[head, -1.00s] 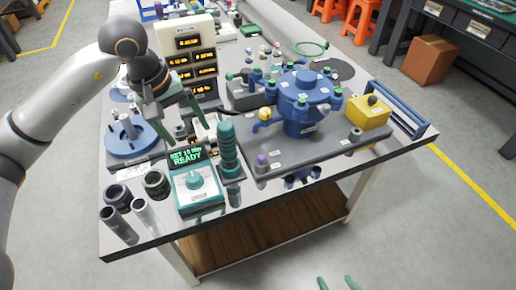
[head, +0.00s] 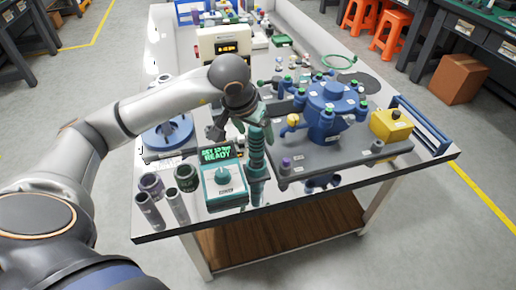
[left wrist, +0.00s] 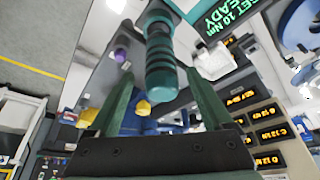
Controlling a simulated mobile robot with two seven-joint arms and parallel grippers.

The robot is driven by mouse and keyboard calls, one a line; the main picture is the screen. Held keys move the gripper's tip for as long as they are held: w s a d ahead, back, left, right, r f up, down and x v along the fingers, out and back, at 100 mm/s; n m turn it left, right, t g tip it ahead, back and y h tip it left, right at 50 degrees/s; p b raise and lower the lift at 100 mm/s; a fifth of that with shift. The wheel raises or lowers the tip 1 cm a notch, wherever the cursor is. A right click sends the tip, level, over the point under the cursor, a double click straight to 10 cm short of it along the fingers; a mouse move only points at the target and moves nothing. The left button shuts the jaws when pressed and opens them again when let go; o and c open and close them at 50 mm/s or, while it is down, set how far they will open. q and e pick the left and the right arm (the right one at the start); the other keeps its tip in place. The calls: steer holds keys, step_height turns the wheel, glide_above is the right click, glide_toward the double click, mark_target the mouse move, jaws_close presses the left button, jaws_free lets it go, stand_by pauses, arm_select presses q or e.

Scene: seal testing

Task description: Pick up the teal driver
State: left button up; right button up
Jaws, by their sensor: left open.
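The teal driver (head: 256,158) stands upright near the front of the table, just right of the torque setter box. It has a ribbed grip, and its upper part is partly hidden by my left gripper (head: 243,126) in the head view. My left gripper is open and empty, close to the driver's upper end. In the left wrist view the driver (left wrist: 160,65) shows between the two green fingers of my left gripper (left wrist: 160,76), with a gap on each side. I cannot tell whether its top is fully between the fingertips. My right gripper is out of view.
The teal torque setter (head: 223,184) reading "READY" stands left of the driver. Several dark and grey sockets (head: 152,184) are farther left. A blue flanged vessel (head: 328,108) stands on a grey plate to the right, with a yellow block (head: 391,124). A display tower (head: 224,45) stands behind.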

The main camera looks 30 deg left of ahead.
mark_target(256, 151)
arm_select(q)
steer(key=x, duration=0.6)
steer(key=shift+f, duration=0.3)
steer(key=shift+a+r, duration=0.1)
jaws_close()
stand_by(0.4)
